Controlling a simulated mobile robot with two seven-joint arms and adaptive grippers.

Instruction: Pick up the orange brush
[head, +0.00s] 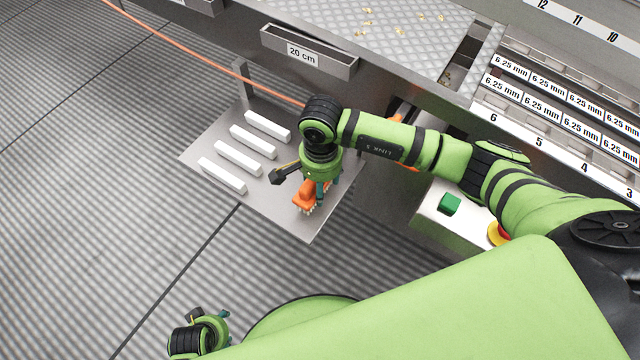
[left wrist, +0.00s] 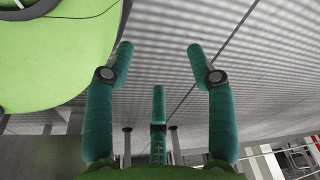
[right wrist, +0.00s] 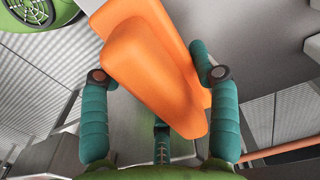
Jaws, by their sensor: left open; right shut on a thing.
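The orange brush (head: 305,195) is in my right gripper (head: 322,190) over the near corner of the metal shelf (head: 300,225). Its pale bristles point down in the head view. I cannot tell whether they touch the shelf. In the right wrist view the brush's orange body (right wrist: 150,65) fills the space between the teal fingers (right wrist: 155,75) and hides part of them. My left gripper (head: 222,318) is low at the lower left of the head view, away from the brush. In the left wrist view its fingers (left wrist: 160,65) are spread and empty above the floor.
Several white bars (head: 238,158) lie on the shelf left of the brush. A metal box labelled 20 cm (head: 308,50) is behind it. A panel with a green button (head: 450,203) and a red-yellow button (head: 498,233) is right. The striped floor (head: 90,200) is open at left.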

